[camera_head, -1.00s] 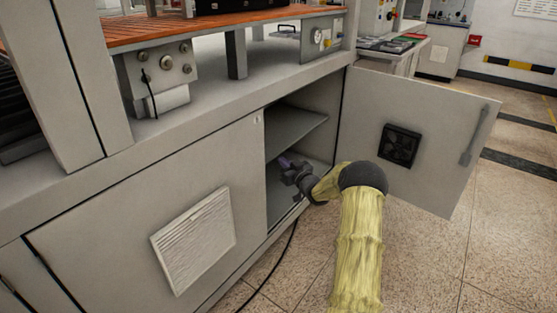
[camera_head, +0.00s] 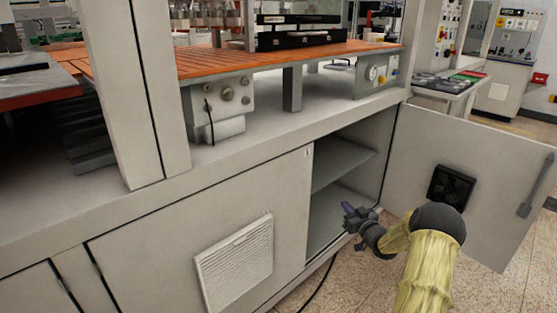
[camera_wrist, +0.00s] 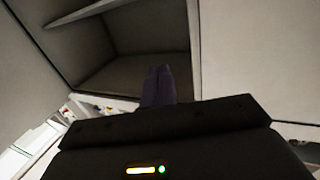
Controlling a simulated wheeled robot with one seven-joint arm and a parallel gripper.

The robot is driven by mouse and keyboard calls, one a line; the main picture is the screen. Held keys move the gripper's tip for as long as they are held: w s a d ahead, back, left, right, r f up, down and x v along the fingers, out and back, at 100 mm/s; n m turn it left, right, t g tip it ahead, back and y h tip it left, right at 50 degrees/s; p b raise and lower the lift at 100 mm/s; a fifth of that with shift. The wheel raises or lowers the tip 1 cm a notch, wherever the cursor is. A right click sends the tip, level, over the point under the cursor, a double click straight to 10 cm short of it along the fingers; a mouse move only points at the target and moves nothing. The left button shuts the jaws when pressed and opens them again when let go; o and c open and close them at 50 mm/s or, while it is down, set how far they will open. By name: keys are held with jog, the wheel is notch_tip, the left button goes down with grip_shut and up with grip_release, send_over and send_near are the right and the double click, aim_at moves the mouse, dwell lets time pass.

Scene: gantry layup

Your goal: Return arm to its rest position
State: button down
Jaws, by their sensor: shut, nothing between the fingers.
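My arm, in a yellow cover, reaches in from the lower right of the head view. My gripper (camera_head: 348,210) is at its end, in front of the open cabinet compartment (camera_head: 338,190), near its lower right opening. In the wrist view the gripper's purple fingers (camera_wrist: 158,88) are together, with nothing seen between them, and point toward the cabinet interior (camera_wrist: 135,65). The inside holds a shelf (camera_head: 340,160), and the parts of it that show look empty.
The open cabinet door (camera_head: 470,175) with a black vent stands close to the right of my arm. A closed panel with a white louvre (camera_head: 235,262) is to the left. A black cable (camera_head: 320,285) runs on the floor. An orange slatted table top (camera_head: 225,65) lies above.

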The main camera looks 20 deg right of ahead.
jog(key=s+a+r+g+h, duration=0.1)
jog(key=s+a+r+g, duration=0.15)
jog(key=a, duration=0.55)
jog(key=s+a+r+g+h, duration=0.15)
jog(key=a+g, duration=0.25)
jog(key=a, duration=0.4)
jog(key=s+a+r+m+g, duration=0.1)
jog(key=s+a+g, duration=0.3)
jog(key=s+a, duration=0.75)
jog(key=s+a+r+g, duration=0.1)
jog(key=s+a+g, duration=0.35)
jog(key=s, duration=1.45)
notch_tip(320, 180, up, 36)
jog(key=p, duration=3.6)
jog(key=shift+d+y+p, duration=0.3)
jog(key=shift+d+y, duration=0.15)
